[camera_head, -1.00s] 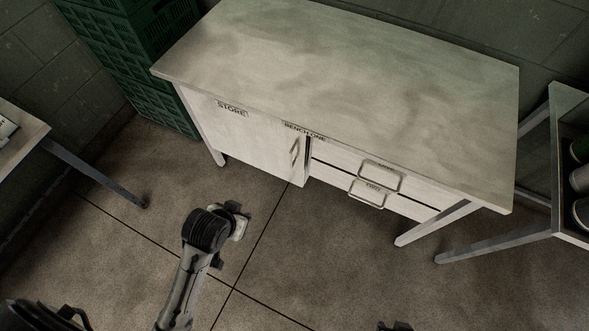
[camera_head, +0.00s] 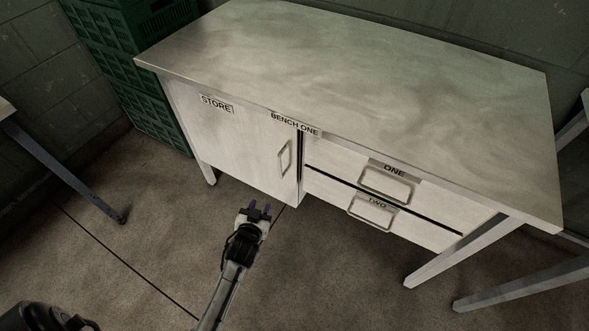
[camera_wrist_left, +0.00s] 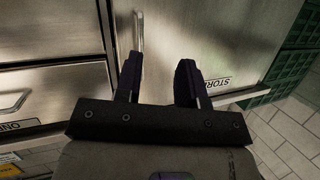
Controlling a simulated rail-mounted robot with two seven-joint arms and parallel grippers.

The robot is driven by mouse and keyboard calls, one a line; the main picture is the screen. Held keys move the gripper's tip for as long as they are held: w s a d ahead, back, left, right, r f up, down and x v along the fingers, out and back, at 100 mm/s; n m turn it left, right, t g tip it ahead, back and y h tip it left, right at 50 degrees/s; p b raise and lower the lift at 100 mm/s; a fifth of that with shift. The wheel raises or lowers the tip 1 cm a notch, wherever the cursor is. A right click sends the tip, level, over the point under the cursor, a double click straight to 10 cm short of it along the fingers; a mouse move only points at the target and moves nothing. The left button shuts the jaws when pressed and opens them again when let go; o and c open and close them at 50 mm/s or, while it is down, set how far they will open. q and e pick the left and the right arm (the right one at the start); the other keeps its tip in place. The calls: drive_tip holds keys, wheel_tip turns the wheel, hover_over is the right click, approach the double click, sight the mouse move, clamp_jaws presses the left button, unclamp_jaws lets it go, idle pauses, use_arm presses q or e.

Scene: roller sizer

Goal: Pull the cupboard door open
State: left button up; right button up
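The cupboard door (camera_head: 240,148), labelled STORE, is on the left of the bench front and looks shut. Its upright bar handle (camera_head: 285,158) is near the door's right edge. My left gripper (camera_head: 258,210) is in front of the door, below and left of the handle, apart from it. In the left wrist view the two dark fingers (camera_wrist_left: 158,80) are spread with nothing between them. The handle (camera_wrist_left: 139,31) shows there beyond the fingertips, nearer the left finger. My right gripper is not in view.
The bench top (camera_head: 350,75) overhangs the door. Two drawers, ONE (camera_head: 340,160) and TWO (camera_head: 335,193), sit right of the door. Green crates (camera_head: 150,90) are stacked behind the bench's left end. The floor in front of the door is clear apart from my arm.

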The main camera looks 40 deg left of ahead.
sight(279, 165)
use_arm(q)
drive_tip(key=w+r+t+b, duration=0.1)
drive_tip(key=w, duration=0.3)
drive_tip(key=w+a+r+t+b, duration=0.1)
drive_tip(key=w+r+b, duration=0.1)
drive_tip(key=w, duration=0.2)
drive_tip(key=w+a+r+t+b, duration=0.1)
drive_tip(key=w+t, duration=0.1)
drive_tip(key=w, duration=0.3)
drive_tip(key=shift+a+r+h+b, duration=0.25)
drive_tip(key=shift+r+h+b, duration=0.05)
drive_tip(key=shift+h+b, duration=0.1)
drive_tip(key=shift+b+x, duration=0.3)
drive_tip(key=shift+x, duration=0.55)
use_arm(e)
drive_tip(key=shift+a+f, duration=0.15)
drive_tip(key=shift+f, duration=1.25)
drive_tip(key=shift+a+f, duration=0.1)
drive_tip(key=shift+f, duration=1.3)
use_arm(q)
drive_tip(key=shift+r, duration=0.1)
clamp_jaws()
